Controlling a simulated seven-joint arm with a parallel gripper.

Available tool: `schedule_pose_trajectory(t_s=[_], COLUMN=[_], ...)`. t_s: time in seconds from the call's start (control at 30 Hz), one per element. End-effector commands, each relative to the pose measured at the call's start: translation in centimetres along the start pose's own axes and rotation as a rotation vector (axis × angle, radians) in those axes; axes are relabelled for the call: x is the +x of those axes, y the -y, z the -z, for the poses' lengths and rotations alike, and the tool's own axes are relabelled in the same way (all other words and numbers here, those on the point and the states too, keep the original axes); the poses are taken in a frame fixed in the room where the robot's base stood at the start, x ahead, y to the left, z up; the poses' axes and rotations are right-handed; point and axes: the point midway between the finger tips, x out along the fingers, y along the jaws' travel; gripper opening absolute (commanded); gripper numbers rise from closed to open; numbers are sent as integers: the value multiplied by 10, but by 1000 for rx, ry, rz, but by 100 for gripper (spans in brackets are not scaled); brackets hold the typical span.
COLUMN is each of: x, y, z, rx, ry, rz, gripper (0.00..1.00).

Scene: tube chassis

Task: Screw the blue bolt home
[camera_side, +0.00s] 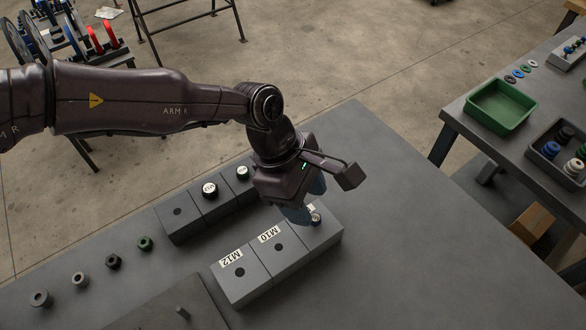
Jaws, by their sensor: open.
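My gripper (305,200) points down over the right end of the front grey block (242,288). Its blue-grey fingers are open, one on each side of a small bolt (315,219) at the third hole position. The bolt has a pale top and a bluish side, and stands in or on the block. The fingers partly hide it, so I cannot tell how deep it sits or whether they touch it. The other two front block sections, labelled M12 (230,258) and M10 (270,234), have empty holes.
Several collars (113,261) lie in a row at left. A plate with a peg (182,312) is in front. A side table holds a green tray (500,108) and a dark bin (545,172).

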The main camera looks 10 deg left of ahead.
Motion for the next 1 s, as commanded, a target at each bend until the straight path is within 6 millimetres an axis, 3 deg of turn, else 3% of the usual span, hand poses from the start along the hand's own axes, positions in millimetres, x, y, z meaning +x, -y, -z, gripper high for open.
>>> schedule_pose_trajectory(t_s=[0.2,0.6,0.8,1.0], x=[26,32,31,31], y=[0,0,0,0], z=[0,0,0,0], rx=[0,0,0,4], ry=[0,0,0,0], rz=[1,0,0,2], gripper=[49,49,3,0])
